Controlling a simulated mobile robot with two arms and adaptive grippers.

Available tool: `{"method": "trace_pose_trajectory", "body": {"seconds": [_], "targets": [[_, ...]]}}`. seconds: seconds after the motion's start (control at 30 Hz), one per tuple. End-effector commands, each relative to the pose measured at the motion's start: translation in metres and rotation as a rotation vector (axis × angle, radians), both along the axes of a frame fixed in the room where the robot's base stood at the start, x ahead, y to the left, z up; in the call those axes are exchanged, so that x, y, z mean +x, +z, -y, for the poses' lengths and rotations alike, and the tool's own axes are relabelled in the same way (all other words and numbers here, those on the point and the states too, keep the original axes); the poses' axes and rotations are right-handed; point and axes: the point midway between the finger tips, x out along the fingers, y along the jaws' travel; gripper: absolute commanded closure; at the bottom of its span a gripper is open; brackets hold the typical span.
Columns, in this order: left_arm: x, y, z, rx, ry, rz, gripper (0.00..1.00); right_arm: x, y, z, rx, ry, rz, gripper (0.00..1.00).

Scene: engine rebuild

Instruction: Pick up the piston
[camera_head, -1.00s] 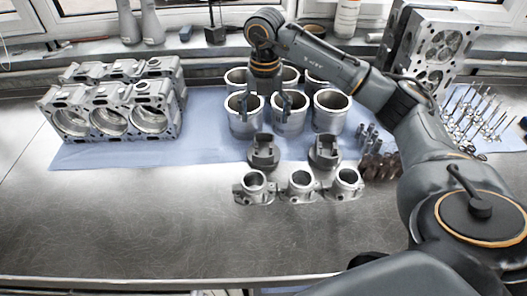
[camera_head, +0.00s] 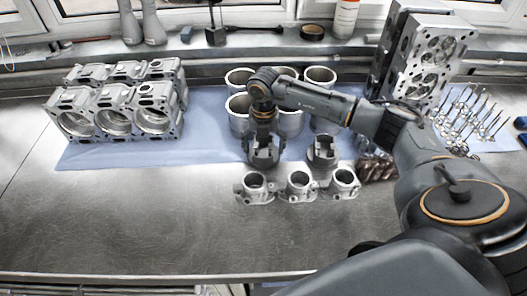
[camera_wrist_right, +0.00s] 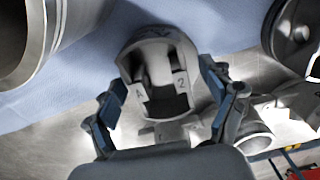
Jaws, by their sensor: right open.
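Two grey pistons stand on the blue mat (camera_head: 120,157) in the head view: a left one (camera_head: 263,158) and a right one (camera_head: 323,154). My right gripper (camera_head: 264,141) points down over the left piston. In the right wrist view this piston (camera_wrist_right: 152,52), with marks on its top, sits between the two blue-padded fingers of the right gripper (camera_wrist_right: 163,92). The fingers are spread, with gaps seen beside the piston, so it is not gripped. Part of the piston is hidden by the gripper in the head view. My left gripper is not in view.
Several cylinder liners (camera_head: 320,112) stand just behind the pistons. Small metal housings (camera_head: 299,187) stand in front. An engine block (camera_head: 130,115) is at left, cylinder heads (camera_head: 424,60) and valves (camera_head: 470,115) at right. The front of the steel table (camera_head: 130,225) is clear.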

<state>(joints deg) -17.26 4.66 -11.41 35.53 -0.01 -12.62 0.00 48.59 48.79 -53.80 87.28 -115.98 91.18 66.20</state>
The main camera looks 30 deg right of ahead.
Motion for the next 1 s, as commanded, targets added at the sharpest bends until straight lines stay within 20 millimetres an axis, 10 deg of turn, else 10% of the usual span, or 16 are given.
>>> {"method": "trace_pose_trajectory", "body": {"seconds": [0.1, 0.5, 1.0], "targets": [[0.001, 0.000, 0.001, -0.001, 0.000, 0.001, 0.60, 0.000, 0.000, 0.000, 0.000, 0.000, 0.000, 0.19], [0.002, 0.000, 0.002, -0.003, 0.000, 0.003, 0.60, 0.001, 0.001, 0.000, 0.000, 0.000, 0.001, 0.95], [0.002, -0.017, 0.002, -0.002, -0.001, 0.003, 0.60, 0.002, 0.020, 0.000, 0.001, 0.000, 0.007, 0.95]]}}
